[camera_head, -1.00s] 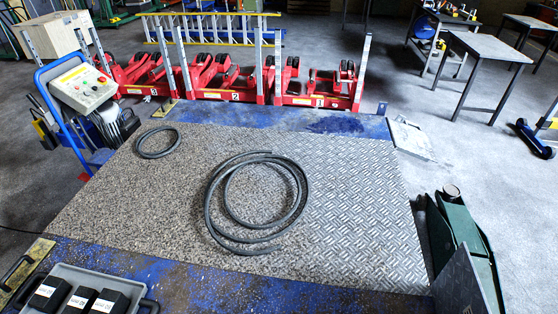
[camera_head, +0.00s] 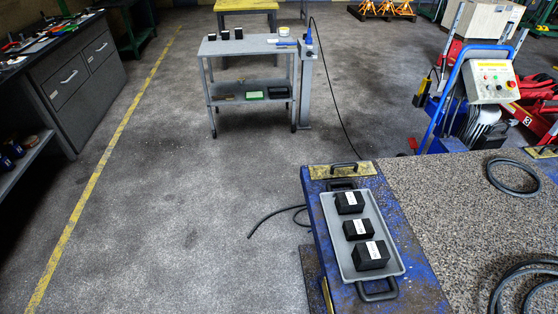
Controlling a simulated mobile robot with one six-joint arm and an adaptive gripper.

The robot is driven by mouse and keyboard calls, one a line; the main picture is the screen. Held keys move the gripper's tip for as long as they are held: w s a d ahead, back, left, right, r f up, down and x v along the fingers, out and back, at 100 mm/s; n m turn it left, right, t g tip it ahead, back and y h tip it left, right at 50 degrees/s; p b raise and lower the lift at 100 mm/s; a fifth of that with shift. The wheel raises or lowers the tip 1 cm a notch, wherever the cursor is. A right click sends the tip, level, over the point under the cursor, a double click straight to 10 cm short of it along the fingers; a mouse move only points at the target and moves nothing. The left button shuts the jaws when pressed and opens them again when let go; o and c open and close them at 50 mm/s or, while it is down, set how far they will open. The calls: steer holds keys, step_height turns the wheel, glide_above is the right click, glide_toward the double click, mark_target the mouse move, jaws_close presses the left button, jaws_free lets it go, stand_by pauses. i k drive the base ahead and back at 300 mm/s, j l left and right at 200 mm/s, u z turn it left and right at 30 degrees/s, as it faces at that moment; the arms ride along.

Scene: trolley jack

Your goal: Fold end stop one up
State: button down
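A second yellow plate (camera_head: 543,151) shows at the right edge, at the platform's far corner, partly cut off. My gripper is not in view.
A grey tray (camera_head: 335,228) with three black labelled blocks lies on the platform. A grey trolley (camera_head: 253,48) stands beyond, and a blue cart with a control box (camera_head: 490,82) at right. Dark hoses (camera_head: 512,178) lie on the platform. Open floor (camera_head: 170,200) lies left.

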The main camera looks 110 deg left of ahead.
mark_target(329, 170)
steer(key=u, duration=3.15)
steer(key=i+j+z, duration=0.1)
steer(key=i+j, duration=0.25)
steer(key=i, duration=0.3)
steer(key=i+j+z, duration=0.15)
steer(key=i+j, duration=0.3)
steer(key=i, duration=0.2)
steer(key=i+j+z, duration=0.1)
steer(key=i+j, duration=0.4)
steer(key=i, duration=0.1)
